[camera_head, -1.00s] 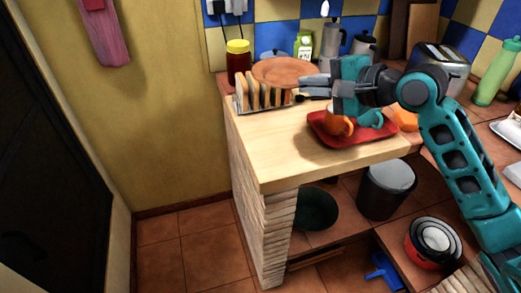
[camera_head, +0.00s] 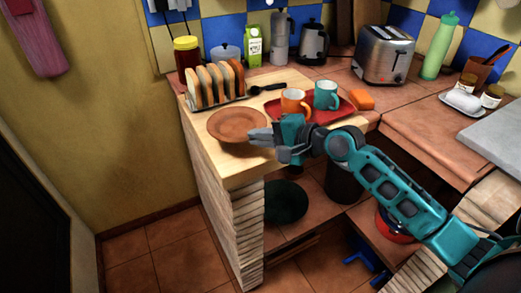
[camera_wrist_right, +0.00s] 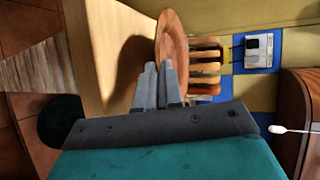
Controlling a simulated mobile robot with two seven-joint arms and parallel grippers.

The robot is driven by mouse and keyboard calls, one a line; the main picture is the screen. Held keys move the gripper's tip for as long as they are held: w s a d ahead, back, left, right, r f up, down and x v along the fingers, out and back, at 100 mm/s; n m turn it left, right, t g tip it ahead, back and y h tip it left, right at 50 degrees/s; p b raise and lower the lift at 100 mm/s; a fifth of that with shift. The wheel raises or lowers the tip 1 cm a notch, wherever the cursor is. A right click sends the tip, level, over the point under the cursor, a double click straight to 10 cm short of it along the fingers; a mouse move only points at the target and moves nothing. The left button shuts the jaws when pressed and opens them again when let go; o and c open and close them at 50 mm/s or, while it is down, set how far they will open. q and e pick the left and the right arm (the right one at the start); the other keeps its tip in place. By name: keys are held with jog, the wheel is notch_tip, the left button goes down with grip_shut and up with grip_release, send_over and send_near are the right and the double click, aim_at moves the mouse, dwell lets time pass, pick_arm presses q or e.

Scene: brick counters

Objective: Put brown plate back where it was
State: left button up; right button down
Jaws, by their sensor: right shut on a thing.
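The round brown plate (camera_head: 237,124) is over the front left part of the light wooden counter top (camera_head: 240,168). My right gripper (camera_head: 262,136) is shut on the plate's right rim. In the right wrist view the plate (camera_wrist_right: 172,36) is seen nearly edge-on beyond the grey fingers (camera_wrist_right: 160,80). A dark shadow lies on the wood beside it, so it seems held a little above the surface. My left gripper is in neither view.
A toast rack (camera_head: 215,84) stands just behind the plate. A red tray (camera_head: 335,108) with an orange cup (camera_head: 294,102) and a teal cup (camera_head: 326,94) is to the right. A dark spoon (camera_head: 268,88) lies near the rack. Bare wood surrounds the plate in front.

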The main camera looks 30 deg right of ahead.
aim_at(261, 158)
notch_tip(261, 158, down, 3)
jog(key=shift+f+b, duration=0.1)
jog(key=shift+b, duration=0.3)
jog(key=shift+f, duration=0.25)
jog(key=c, duration=1.6)
grip_release()
